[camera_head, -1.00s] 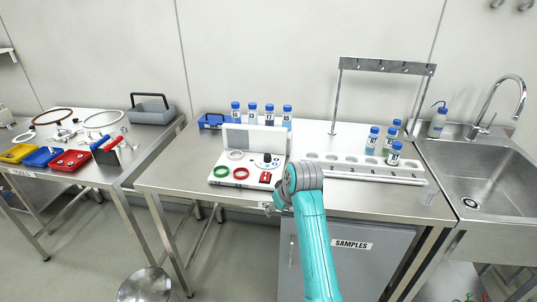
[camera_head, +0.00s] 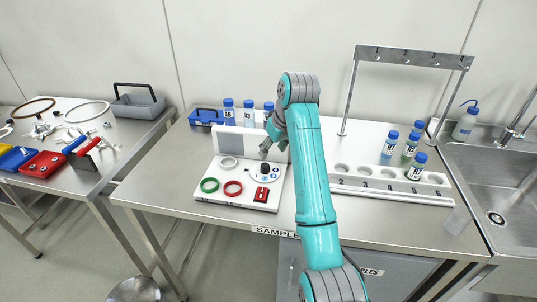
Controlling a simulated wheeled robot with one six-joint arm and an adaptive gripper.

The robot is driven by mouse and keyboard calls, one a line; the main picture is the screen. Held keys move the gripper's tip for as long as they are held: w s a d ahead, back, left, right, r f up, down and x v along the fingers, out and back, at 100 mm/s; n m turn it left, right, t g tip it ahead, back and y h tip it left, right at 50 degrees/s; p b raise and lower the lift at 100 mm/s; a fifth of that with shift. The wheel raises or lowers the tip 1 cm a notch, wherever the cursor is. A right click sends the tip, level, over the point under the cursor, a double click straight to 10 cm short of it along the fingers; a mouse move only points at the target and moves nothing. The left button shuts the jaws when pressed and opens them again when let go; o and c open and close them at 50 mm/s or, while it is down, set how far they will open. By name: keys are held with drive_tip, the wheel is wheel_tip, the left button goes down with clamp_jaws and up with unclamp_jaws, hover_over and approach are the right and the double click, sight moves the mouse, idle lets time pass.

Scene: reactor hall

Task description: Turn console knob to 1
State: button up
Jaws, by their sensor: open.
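The white console (camera_head: 232,196) lies on the middle steel table, with an upright grey-white back panel (camera_head: 236,142). The console knob (camera_head: 265,169) is black on a pale round dial at the console's right rear. Its setting is too small to read. A red switch block (camera_head: 262,195), a green ring (camera_head: 209,185), a red ring (camera_head: 232,188) and a white ring (camera_head: 228,163) are on the console. My gripper (camera_head: 265,152) is above and just behind the knob, pointing down. It looks apart from the knob, though contact is hard to judge. My teal arm hides the area to the right.
Blue-capped bottles (camera_head: 228,108) and a blue carrier (camera_head: 205,116) stand behind the console. Bare tabletop (camera_head: 160,180) lies left of the console.

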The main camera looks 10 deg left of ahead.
sight(265, 165)
drive_tip(key=x, duration=1)
drive_tip(key=shift+w+a+f, duration=0.1)
drive_tip(key=shift+w+f, duration=0.1)
drive_tip(key=shift+w, duration=0.15)
clamp_jaws()
